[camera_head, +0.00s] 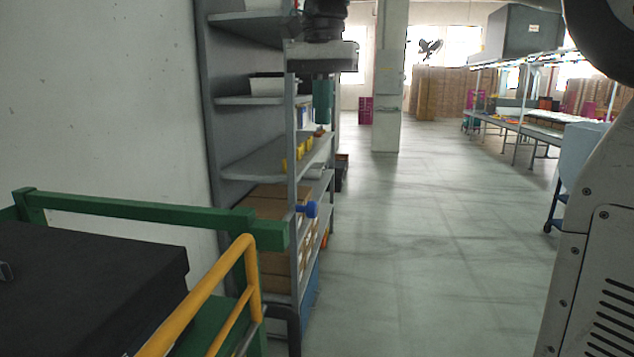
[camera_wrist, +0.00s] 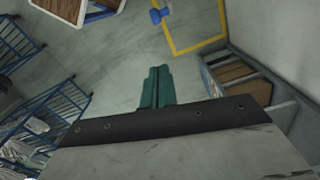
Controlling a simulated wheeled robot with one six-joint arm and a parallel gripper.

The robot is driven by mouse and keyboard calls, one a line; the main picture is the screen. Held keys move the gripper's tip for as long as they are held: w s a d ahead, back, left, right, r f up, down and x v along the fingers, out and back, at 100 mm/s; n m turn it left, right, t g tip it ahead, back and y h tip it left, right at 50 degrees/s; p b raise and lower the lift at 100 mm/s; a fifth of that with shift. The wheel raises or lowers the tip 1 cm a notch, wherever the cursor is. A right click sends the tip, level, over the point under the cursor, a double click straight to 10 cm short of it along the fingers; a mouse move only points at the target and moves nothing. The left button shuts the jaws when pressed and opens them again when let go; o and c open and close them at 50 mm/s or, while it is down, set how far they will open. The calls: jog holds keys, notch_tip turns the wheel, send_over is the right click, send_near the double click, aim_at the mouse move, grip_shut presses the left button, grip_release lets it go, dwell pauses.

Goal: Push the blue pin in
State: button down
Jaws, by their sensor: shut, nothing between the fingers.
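The blue pin (camera_head: 311,209) has a rounded knob and sticks out to the right by the end of a green rail (camera_head: 150,207) in the head view.
A yellow handrail (camera_head: 205,300) and a black box (camera_head: 90,285) stand at lower left. A grey shelf rack (camera_head: 255,165) with boxes stands behind the pin, along the wall. The floor (camera_head: 420,230) to the right is clear. Blue metal racks (camera_wrist: 45,115) show left in the wrist view.

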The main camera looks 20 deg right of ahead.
notch_tip(320, 180, down, 12)
jog(key=s+a, duration=0.2)
jog(key=shift+f, duration=0.2)
jog(key=shift+s+a, duration=0.1)
jog(key=shift+s, duration=0.05)
jog(key=s+a, duration=0.2)
jog(key=s, duration=0.1)
jog(key=s+a, duration=0.1)
jog(key=shift+s, duration=0.35)
